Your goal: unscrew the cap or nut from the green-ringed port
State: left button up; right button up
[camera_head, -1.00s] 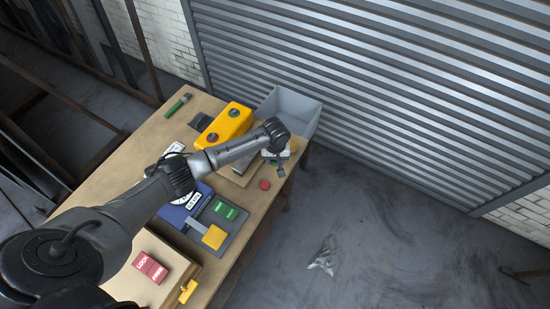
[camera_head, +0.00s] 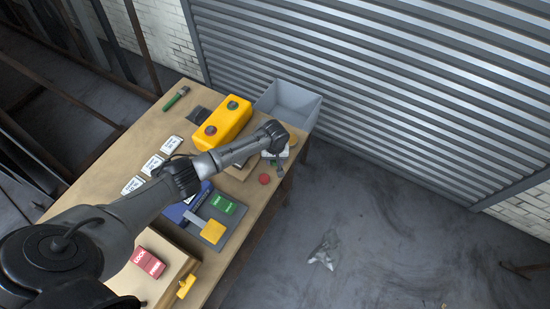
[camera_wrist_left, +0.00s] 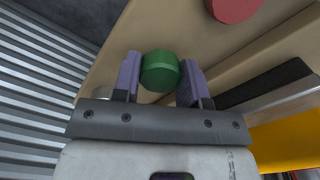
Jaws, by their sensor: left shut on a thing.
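The yellow block (camera_head: 236,119) has a port with a green ring (camera_head: 232,105) and a port with a red ring (camera_head: 210,130) on top. Both rings have dark centres. A round red cap (camera_head: 264,179) lies on the table near the gripper. My right gripper is not in view.
A grey open bin (camera_head: 302,107) stands beyond the table's far corner. A blue unit (camera_head: 177,212), a green label block (camera_head: 222,203), a red lock box (camera_head: 149,263) and several white tags (camera_head: 171,144) are on the table. A green-handled tool (camera_head: 176,98) lies at the far left.

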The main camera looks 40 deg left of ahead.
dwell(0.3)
pick_arm(q)
jog(key=shift+f, duration=0.25)
jog(key=shift+f, duration=0.5)
jog(key=shift+f, duration=0.1)
jog(key=o, duration=1.1)
